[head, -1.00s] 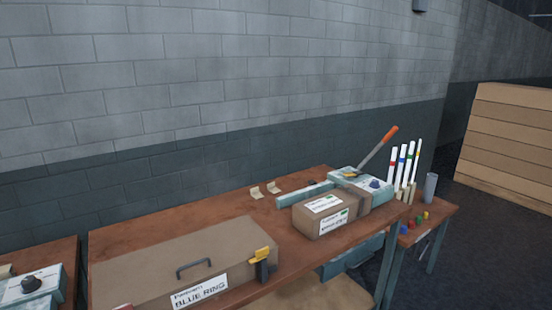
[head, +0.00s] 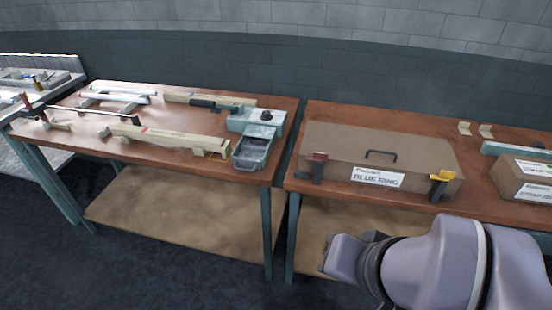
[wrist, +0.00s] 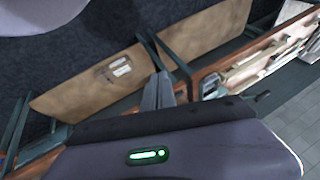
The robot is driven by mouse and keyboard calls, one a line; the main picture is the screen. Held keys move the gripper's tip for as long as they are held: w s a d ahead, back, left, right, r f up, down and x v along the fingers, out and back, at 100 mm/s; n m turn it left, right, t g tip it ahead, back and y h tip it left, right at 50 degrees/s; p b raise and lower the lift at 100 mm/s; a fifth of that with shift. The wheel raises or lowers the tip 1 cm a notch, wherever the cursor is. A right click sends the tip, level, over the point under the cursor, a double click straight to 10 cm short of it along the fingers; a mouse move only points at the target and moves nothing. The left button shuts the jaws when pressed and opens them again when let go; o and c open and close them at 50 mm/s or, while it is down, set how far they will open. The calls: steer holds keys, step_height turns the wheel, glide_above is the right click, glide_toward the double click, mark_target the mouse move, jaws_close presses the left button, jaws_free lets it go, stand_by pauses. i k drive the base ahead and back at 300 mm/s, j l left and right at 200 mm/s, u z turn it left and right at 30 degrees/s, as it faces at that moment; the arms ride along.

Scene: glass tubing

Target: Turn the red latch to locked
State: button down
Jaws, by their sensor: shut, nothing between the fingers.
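In the head view my arm is at the lower right, in front of and below the case. I cannot make out the red latch in the wrist view.
The case stands on a brown-topped table (head: 300,181). Another table to the left holds long beige pieces (head: 170,139) and a teal unit (head: 257,121) with a grey drawer (head: 252,152). A labelled cardboard box (head: 525,181) stands right of the case. A narrow gap separates the tables.

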mark_target(319, 157)
steer(key=i+z, duration=0.4)
steer(key=i, duration=0.6)
